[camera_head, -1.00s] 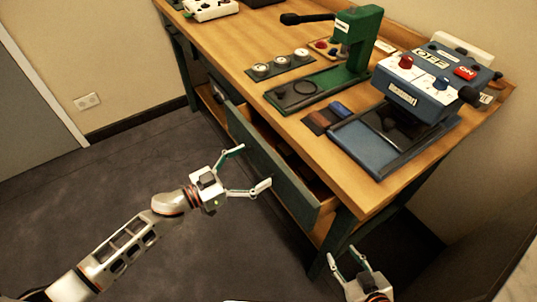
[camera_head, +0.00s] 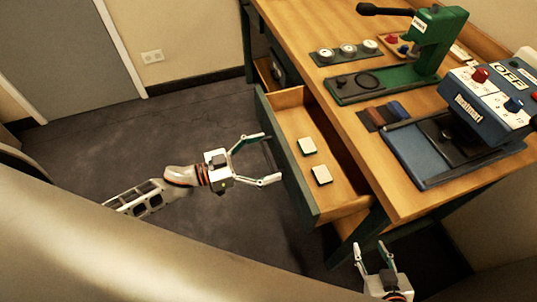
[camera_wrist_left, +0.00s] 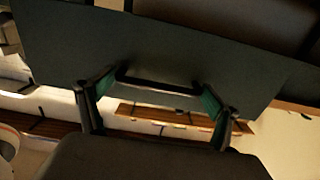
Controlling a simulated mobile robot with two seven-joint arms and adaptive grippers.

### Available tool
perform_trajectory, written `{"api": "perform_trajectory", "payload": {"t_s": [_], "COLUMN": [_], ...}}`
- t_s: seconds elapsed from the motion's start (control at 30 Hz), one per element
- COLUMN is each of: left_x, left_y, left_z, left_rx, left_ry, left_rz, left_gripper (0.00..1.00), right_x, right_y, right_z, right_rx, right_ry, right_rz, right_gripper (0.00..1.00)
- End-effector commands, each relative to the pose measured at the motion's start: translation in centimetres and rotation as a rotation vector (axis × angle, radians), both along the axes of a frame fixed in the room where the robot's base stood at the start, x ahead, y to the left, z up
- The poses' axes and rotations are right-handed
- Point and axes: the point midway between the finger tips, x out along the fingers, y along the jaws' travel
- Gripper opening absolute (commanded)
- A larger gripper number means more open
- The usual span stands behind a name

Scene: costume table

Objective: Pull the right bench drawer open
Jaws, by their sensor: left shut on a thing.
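The right bench drawer (camera_head: 315,205) stands well out from the bench, its wooden inside showing. Its dark green front (camera_head: 288,165) faces my left gripper (camera_head: 273,157). In the left wrist view the front panel (camera_wrist_left: 190,45) fills the upper part, with a dark bar handle (camera_wrist_left: 160,84) between my fingertips. My left gripper is shut on this handle, its two fingers spread toward the bar's ends. The handle is not clear in the head view. My right gripper (camera_head: 370,248) is open and empty near the bench's front leg, apart from the drawer.
Two pale blocks (camera_head: 307,146) (camera_head: 321,175) lie in the drawer. The wooden bench top (camera_head: 345,105) carries a green press (camera_head: 435,40), a blue machine (camera_head: 490,95), round gauges (camera_head: 348,50) and a blue tray (camera_head: 420,160). Dark floor (camera_head: 110,150) is clear to the left.

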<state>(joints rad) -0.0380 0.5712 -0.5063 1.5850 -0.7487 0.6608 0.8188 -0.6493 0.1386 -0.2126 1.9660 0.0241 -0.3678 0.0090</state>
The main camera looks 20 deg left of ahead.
Motion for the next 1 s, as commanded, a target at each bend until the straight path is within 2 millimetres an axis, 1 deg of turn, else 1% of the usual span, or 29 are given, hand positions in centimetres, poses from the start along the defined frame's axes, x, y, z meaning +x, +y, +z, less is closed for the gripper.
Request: {"api": "perform_trajectory", "payload": {"t_s": [0.03,0.07,0.33,0.47,0.57,0.8,1.0], "left_x": [-0.2,-0.2,-0.1,-0.5,-1.3,-4.3,-6.2], "left_y": [-0.2,-0.2,-0.1,0.5,1.6,5.5,8.2], "left_z": [-0.1,-0.1,-0.1,-0.1,-0.2,-0.2,-0.2], "left_rx": [-0.003,-0.003,-0.001,0.000,0.000,0.002,0.001], "left_ry": [0.003,0.003,0.002,0.002,0.005,0.006,0.004], "left_rz": [-0.004,-0.005,-0.002,-0.002,-0.002,-0.002,-0.003], "left_gripper": [0.52,0.96,0.96,0.96,0.96,0.96,0.96], "right_x": [0.0,0.0,-0.1,-0.1,-0.1,-0.1,-0.1], "right_y": [0.0,0.0,-0.2,-0.2,-0.2,-0.1,-0.1], "right_z": [-0.1,-0.1,-0.4,-0.3,-0.3,-0.2,-0.2], "right_rx": [0.000,-0.001,-0.007,-0.006,-0.004,-0.003,-0.002], "right_ry": [0.001,0.002,0.006,0.004,0.004,0.003,0.004], "right_rz": [0.000,0.000,0.001,0.001,0.001,0.001,0.000], "right_gripper": [0.40,0.40,0.40,0.40,0.40,0.40,0.40]}}
